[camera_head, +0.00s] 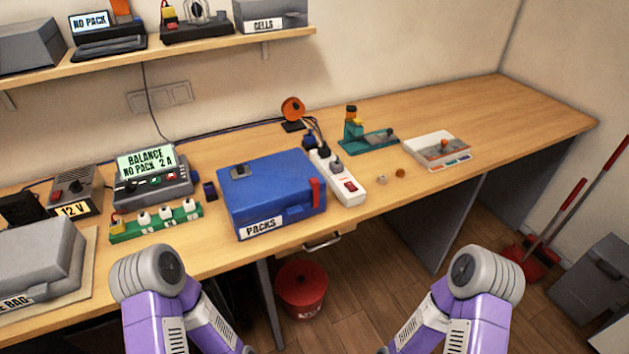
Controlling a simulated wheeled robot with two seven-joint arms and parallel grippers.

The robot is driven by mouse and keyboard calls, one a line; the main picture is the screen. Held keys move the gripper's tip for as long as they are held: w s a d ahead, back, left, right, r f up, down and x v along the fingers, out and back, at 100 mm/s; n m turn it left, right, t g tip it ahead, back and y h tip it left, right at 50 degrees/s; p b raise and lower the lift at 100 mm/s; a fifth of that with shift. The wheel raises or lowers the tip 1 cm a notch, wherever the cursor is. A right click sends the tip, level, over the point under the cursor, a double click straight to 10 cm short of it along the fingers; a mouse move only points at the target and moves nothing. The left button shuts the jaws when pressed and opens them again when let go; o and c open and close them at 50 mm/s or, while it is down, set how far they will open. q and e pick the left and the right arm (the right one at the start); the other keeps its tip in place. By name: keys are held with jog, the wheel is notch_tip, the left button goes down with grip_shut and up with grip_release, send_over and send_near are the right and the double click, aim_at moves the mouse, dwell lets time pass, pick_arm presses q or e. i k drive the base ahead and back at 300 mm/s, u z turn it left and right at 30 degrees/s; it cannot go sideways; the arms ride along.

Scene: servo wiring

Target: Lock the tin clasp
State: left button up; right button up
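A blue tin (275,187) labelled PACKS stands on the bench near its front edge, in the middle of the head view. Its lid looks closed, with a small grey part (240,171) on top. A red clasp (315,192) stands upright at the tin's right front corner; I cannot tell whether it is latched. Only purple and grey links of my two arms show at the bottom. Both grippers are out of view.
A white power strip (338,178) lies close to the tin's right side. A green socket strip (156,221) and a balance charger (153,181) stand to its left. A white tray (437,150) and a teal device (367,138) are farther right. The bench's far right is clear.

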aim_at(313, 182)
jog(key=z, duration=0.5)
jog(key=i, duration=0.35)
jog(key=z, duration=0.3)
